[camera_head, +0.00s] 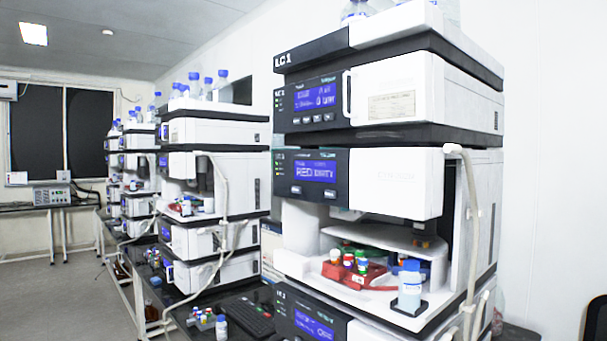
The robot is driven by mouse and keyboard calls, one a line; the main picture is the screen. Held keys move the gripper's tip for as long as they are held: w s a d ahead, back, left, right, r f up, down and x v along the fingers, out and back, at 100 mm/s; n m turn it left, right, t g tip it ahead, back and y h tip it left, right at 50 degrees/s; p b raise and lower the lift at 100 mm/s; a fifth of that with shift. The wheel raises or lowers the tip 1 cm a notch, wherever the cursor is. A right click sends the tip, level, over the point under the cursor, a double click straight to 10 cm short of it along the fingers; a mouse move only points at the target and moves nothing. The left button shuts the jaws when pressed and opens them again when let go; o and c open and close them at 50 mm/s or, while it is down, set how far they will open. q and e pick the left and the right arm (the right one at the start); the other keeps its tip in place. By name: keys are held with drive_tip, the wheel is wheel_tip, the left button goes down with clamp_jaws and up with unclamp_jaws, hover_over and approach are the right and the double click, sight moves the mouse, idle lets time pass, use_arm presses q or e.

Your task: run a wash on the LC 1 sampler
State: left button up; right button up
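The LC 1 stack (360,52) stands large at the right, its modules piled up, with "LC 1" on the top panel. The sampler (396,182) is the middle module, with an open bay below its white front. Its blue display (316,171) shows "RED" and a word that looks like "DIRTY". Small buttons (310,191) sit under the display. In the bay are a red rack (349,279) with several capped vials and a clear bottle (410,287) with a blue cap. Neither of my grippers is in view.
More stacks (213,135) stand in a row to the left on dark benches. A keyboard (246,315) and a small vial rack (199,319) lie on the bench left of LC 1. A tube (473,220) hangs along the sampler's right side. The floor at far left (45,300) is clear.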

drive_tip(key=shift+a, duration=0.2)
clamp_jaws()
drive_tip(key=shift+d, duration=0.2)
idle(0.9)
